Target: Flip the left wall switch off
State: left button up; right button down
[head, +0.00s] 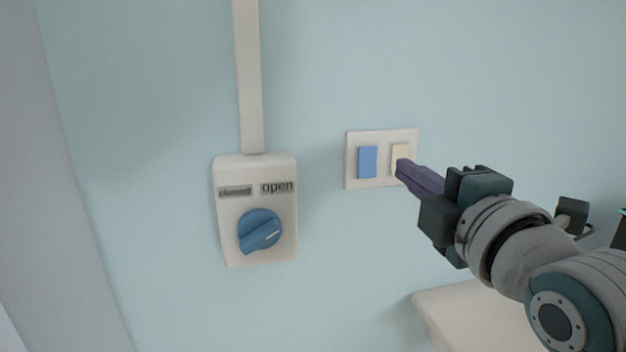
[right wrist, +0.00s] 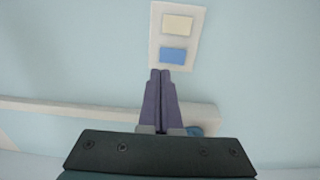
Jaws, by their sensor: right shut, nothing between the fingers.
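The wall switch plate (head: 383,162) is off-white and holds two rockers side by side. The left switch (head: 367,162) is blue, and the right switch (head: 400,157) is cream. In the right wrist view the plate (right wrist: 154,30) shows ahead of the fingers, with the blue switch (right wrist: 173,55) nearer the fingertips than the cream one (right wrist: 178,24). My right gripper (head: 402,168) is shut and empty. In the head view its purple fingertips overlap the cream switch's lower right; I cannot tell whether they touch it. Its fingers (right wrist: 160,74) end just short of the blue switch in the right wrist view. My left gripper is out of view.
A white control box (head: 229,205) with a blue knob (head: 260,231) and an "open" label is on the wall to the left. A white conduit (head: 248,80) rises from it. A white ledge (head: 450,305) juts out at lower right. The wall between box and plate is clear.

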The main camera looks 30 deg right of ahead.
jog(key=shift+r+v, duration=0.15)
jog(key=shift+v, duration=1.1)
jog(key=shift+r+v, duration=0.15)
jog(key=shift+v, duration=1.05)
